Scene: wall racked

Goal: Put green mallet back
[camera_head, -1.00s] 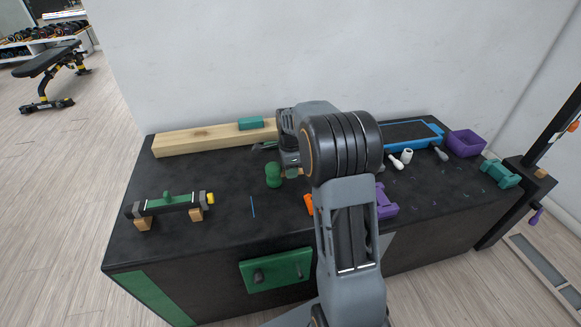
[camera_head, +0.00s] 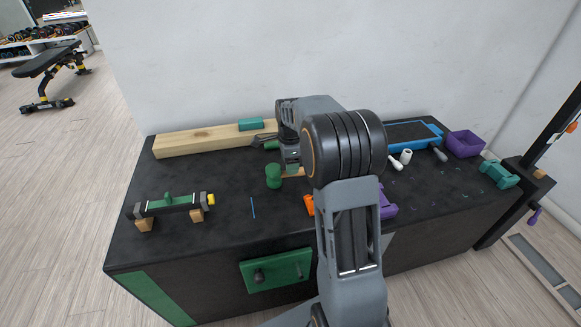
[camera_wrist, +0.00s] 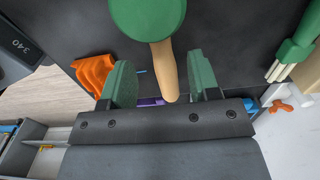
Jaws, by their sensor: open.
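The green mallet has a round green head (camera_head: 273,176) and a pale wooden handle pointing right, on the dark bench top. In the wrist view, its green head (camera_wrist: 147,15) is at the top and its wooden handle (camera_wrist: 165,70) runs down between my fingers. My gripper (camera_wrist: 161,78) is open, with one green finger on each side of the handle's end. Gaps show on both sides of the handle. In the head view, my arm hides the handle's far end and most of my gripper.
A wooden beam (camera_head: 195,141) lies along the wall, with a teal block (camera_head: 250,124) on it. An orange object (camera_head: 309,204) and a purple one (camera_head: 387,204) lie close to my arm. A green-and-black fixture (camera_head: 170,204) stands left. A purple bin (camera_head: 465,144) is far right.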

